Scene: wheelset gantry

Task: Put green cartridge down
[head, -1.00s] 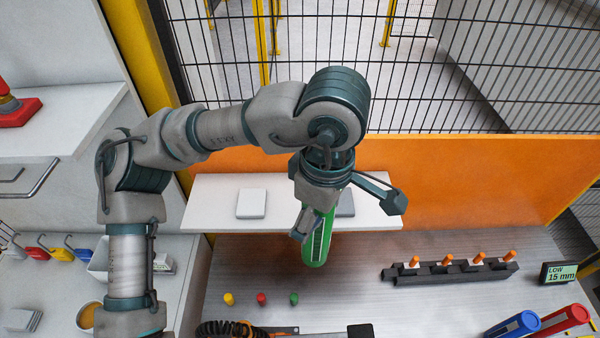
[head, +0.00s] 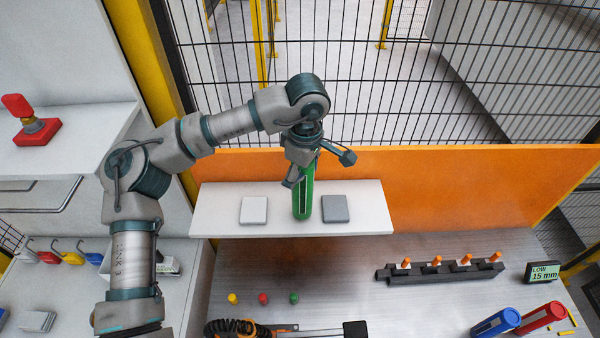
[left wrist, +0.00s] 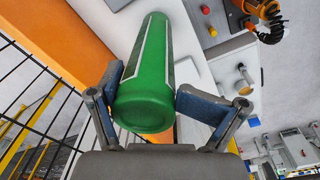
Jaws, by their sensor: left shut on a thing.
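The green cartridge (head: 303,200) is held upright in my left gripper (head: 302,178). In the head view its lower end is at the white shelf (head: 225,222), between a white square pad (head: 254,210) and a grey square pad (head: 335,208). I cannot tell whether it touches the shelf. In the left wrist view the cartridge (left wrist: 148,80) lies between the two fingers of my left gripper (left wrist: 150,98), its near round end toward the camera. My right gripper is not in view.
An orange panel (head: 450,190) stands behind the shelf. On the metal bench are a black rack (head: 440,271) with orange-tipped pegs, a display (head: 542,272), a blue cartridge (head: 497,322) and a red cartridge (head: 541,317). Three small buttons (head: 263,298) sit at the front.

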